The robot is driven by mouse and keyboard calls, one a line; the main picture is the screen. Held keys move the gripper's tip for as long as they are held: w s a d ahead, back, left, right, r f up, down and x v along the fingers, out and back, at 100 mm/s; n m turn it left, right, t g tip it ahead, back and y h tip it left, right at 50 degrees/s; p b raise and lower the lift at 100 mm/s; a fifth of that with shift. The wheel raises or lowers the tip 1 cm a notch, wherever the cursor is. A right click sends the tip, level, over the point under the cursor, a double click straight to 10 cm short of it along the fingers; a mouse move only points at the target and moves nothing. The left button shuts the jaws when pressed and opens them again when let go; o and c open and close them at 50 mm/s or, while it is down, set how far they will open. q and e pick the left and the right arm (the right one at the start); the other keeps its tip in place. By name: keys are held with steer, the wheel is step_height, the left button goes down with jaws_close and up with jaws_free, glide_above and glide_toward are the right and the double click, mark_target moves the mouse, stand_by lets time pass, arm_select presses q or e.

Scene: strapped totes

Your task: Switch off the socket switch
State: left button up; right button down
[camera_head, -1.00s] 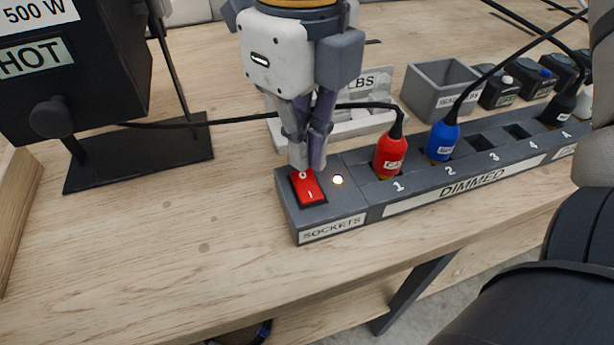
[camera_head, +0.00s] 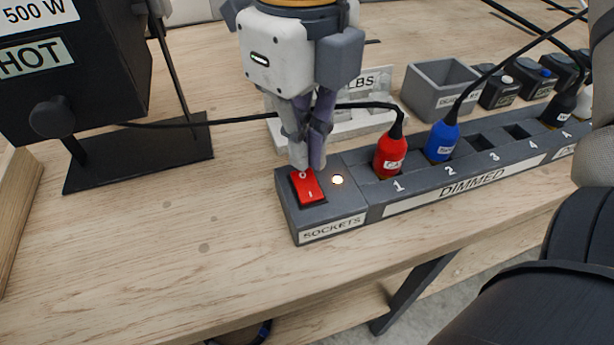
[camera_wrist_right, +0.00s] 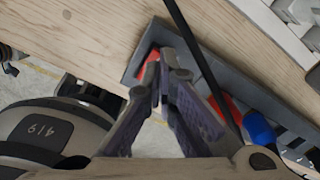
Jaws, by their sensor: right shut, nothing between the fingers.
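The red socket switch (camera_head: 308,187) is a rocker marked O and I at the left end of the grey socket strip (camera_head: 332,210), labelled SOCKETS. A small light (camera_head: 338,180) beside it glows. My right gripper (camera_head: 308,166) is shut and empty, pointing down with its fingertips at the far, O-marked end of the switch. I cannot tell if they touch it. In the right wrist view, the fingertips (camera_wrist_right: 163,74) cover part of the red switch (camera_wrist_right: 149,67). My left gripper is not identifiable in these views.
A red plug (camera_head: 390,156) and a blue plug (camera_head: 442,140) stand in the DIMMED sockets, with cables rising behind. A black lamp (camera_head: 75,70) marked HOT stands at left. A grey bin (camera_head: 440,100) is behind the strip. The wooden table (camera_head: 150,240) is clear in front.

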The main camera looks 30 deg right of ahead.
mark_target(303, 175)
steer(key=shift+f, duration=1.15)
stand_by(0.4)
steer(key=shift+r, duration=3.55)
